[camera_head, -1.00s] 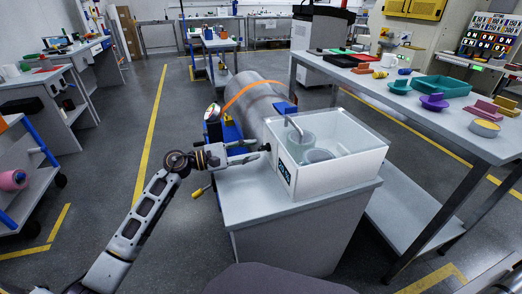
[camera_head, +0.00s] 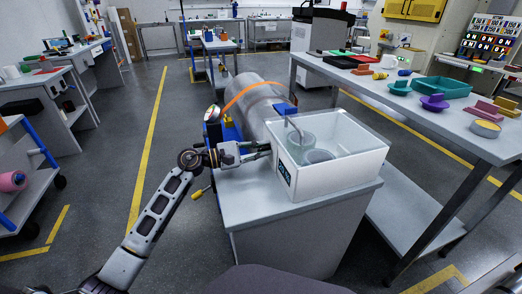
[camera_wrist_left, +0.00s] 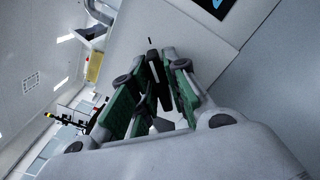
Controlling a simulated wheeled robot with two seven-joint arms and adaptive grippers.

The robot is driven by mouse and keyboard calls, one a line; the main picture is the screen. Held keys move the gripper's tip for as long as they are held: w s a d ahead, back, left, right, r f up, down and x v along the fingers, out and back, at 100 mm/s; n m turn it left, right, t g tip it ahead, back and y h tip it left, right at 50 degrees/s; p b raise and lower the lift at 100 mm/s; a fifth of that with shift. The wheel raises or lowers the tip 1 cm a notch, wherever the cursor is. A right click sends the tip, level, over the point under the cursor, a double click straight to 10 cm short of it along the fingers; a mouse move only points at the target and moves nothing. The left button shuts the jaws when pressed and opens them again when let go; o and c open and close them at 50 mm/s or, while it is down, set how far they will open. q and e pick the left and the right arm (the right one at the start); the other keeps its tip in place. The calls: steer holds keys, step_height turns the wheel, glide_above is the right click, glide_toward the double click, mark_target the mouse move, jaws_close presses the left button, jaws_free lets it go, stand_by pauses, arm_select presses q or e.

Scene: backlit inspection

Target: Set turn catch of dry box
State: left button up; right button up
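The dry box (camera_head: 335,172) is a clear-walled white box on a grey cabinet, with a small dark display (camera_head: 284,174) on its front. It also shows in the left wrist view (camera_wrist_left: 200,40) as a pale wall. The black turn catch (camera_wrist_left: 158,82) projects from that wall, between my left fingertips. My left gripper (camera_head: 268,149) reaches the box's left side. In the left wrist view its green-padded fingers (camera_wrist_left: 160,68) are close together on the catch. In the head view the fingers hide the catch. My right gripper is not in view.
Grey cylindrical containers (camera_head: 302,143) stand inside the box. A large drum with an orange strap (camera_head: 250,95) lies behind the cabinet (camera_head: 285,235). A long table (camera_head: 410,105) with small coloured parts stands at the right.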

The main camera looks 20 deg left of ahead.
arm_select(q)
jaws_close()
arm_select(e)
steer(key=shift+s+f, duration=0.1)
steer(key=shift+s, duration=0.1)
